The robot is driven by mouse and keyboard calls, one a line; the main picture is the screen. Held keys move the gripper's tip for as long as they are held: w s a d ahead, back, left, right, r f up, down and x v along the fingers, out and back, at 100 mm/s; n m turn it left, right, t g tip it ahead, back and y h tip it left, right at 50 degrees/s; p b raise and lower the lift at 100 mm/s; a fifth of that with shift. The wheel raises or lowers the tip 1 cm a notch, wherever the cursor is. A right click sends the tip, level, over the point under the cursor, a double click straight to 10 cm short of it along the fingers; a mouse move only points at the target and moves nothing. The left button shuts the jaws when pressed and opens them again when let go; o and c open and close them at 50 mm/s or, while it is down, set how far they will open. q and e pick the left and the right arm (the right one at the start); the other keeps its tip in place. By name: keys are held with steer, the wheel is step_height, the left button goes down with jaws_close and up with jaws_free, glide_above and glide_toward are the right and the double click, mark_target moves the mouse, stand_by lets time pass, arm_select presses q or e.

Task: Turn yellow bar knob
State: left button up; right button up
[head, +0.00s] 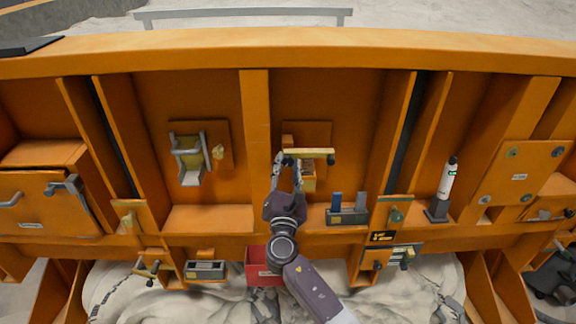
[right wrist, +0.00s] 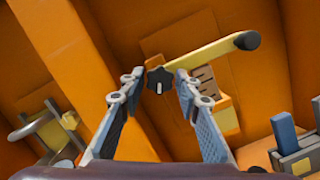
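The yellow bar (head: 311,152) is mounted on an orange panel, roughly level in the head view, with dark ends. In the right wrist view the bar (right wrist: 212,55) slants up to the right. A black lobed knob (right wrist: 158,79) sits at its near end. My right gripper (head: 288,162) is at the bar's left end. In the right wrist view my right gripper (right wrist: 155,88) has its fingers apart, one on each side of the black knob, with visible gaps. I cannot tell how deep the knob lies between them. My left gripper is not in view.
A grey lever fixture (head: 188,158) is on the panel to the left. A holder with blue pieces (head: 347,215) and a white cylinder (head: 447,180) stand to the right. A red bin (head: 259,268) is below, beside my arm. Orange ribs divide the wall.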

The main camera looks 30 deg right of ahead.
steer(key=v, duration=1.1)
steer(key=shift+s+a, duration=0.15)
steer(key=shift+s, duration=0.25)
step_height(320, 180, down, 26)
steer(key=a+m+g+y, duration=0.2)
steer(key=g+y, duration=0.2)
steer(key=y, duration=0.2)
steer(key=s+a+f+m+g+y, duration=0.2)
steer(key=s+f, duration=0.3)
steer(key=f, duration=0.6)
steer(key=s+a+f+m+g+y, duration=0.1)
steer(key=s+f+m+g, duration=0.15)
steer(key=s+f, duration=0.6)
steer(key=s+a+f+m+g+y, duration=0.35)
steer(key=s+f+m+g, duration=0.2)
steer(key=s+f, duration=1.2)
steer(key=s+a+f+m+g, duration=0.1)
steer(key=s+a+f+m, duration=0.1)
steer(key=s, duration=0.8)
steer(key=s+a+f+m+g, duration=0.1)
steer(key=s+f+m, duration=0.4)
steer(key=s, duration=0.5)
steer(key=shift+s+a+f+m+y, duration=0.25)
steer(key=shift+a+m+y, duration=0.15)
steer(key=shift+m, duration=0.4)
